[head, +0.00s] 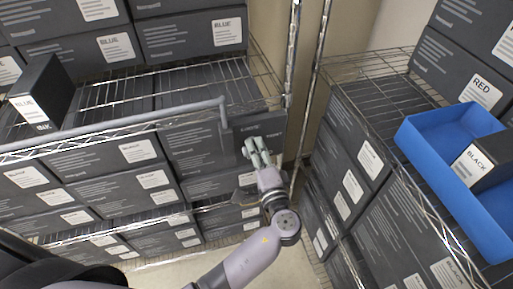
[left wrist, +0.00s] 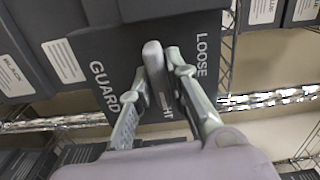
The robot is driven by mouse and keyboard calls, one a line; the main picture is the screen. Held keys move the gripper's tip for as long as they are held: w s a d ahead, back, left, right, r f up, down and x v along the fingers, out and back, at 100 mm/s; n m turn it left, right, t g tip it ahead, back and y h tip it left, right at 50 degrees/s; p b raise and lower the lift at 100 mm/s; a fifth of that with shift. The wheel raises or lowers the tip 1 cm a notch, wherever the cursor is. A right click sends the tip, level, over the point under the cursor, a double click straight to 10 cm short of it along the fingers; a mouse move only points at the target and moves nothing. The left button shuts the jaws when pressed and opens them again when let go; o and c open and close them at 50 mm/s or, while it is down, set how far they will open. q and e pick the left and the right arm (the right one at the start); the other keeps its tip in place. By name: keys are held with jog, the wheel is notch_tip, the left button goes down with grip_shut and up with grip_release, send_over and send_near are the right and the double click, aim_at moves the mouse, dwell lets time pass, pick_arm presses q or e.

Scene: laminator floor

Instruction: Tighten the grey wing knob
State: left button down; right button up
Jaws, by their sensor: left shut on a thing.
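The grey wing knob (left wrist: 153,58) shows in the left wrist view as a rounded upright bar on a dark panel (left wrist: 98,48). The panel reads GUARD on the left and LOOSE on the right, with a third word mostly hidden behind the fingers. My left gripper (left wrist: 161,68) is shut on the knob, one finger on each side. In the head view the left gripper (head: 251,147) reaches up to the dark panel (head: 270,124) at the shelf's right end; its fingers hide the knob there. My right gripper is in neither view.
A grey bar (head: 120,124) runs along the left wire shelf and bends down beside the panel. Dark labelled boxes (head: 70,155) fill the left rack. On the right rack, a blue tray (head: 437,160) holds a box marked BLACK (head: 478,163). Wire posts (head: 311,85) stand close right of my arm.

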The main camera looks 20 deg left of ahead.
pick_arm(q)
jog(key=shift+w+a+r+m, duration=0.1)
jog(key=shift+r+m, duration=0.25)
jog(key=shift+m, duration=0.15)
jog(key=c, duration=1.6)
grip_release()
jog(key=shift+w+f, duration=0.1)
jog(key=shift+f, duration=0.1)
jog(key=shift+f, duration=0.1)
jog(key=v, duration=1.2)
